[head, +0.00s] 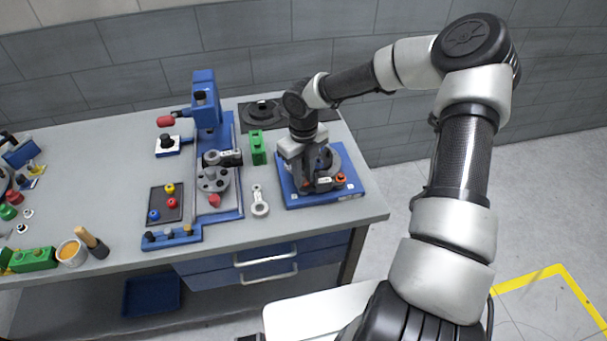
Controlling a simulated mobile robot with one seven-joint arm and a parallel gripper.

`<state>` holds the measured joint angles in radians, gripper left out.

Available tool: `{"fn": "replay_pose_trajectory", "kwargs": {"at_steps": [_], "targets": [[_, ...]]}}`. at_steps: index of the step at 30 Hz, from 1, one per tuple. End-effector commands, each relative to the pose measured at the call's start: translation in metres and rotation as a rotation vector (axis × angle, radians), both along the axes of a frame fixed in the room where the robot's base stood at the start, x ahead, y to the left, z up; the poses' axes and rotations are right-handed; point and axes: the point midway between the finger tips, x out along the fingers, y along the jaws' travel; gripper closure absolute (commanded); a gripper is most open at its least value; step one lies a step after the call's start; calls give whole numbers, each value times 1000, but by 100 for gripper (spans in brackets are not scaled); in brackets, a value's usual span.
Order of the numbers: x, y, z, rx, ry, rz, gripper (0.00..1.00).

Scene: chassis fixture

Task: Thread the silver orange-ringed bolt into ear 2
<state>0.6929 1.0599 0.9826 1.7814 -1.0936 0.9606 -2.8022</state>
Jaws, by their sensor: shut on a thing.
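My gripper (309,184) points down over the blue fixture plate (356,191) at the right of the bench. It is shut at the front edge of the round grey chassis part on that plate. A small orange spot shows at its fingertips, which looks like the ring of the silver bolt; the fingers hide most of it. A second orange-ringed piece (340,180) sits just to the right, on the front right of the chassis part. Small pale labels show near the ears, too small to read. I cannot tell how far the bolt sits in an ear.
A green block (257,148) and a grey link-shaped part (259,201) lie left of the fixture. A blue press (207,105) stands further left, with a dark tray (165,204) of coloured pieces. A dark round part (262,109) is behind.

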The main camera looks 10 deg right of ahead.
Motion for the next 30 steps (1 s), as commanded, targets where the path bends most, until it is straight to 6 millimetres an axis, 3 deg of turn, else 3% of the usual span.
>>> {"fn": "replay_pose_trajectory", "kwargs": {"at_steps": [10, 17, 26, 30], "targets": [[-2, 0, -4, 1, 5, -70, 100], [-2, -1, -5, -1, 6, -334, 100], [-3, 0, -6, 0, 8, -366, 100], [-3, -1, -7, -3, 7, -533, 100]]}}
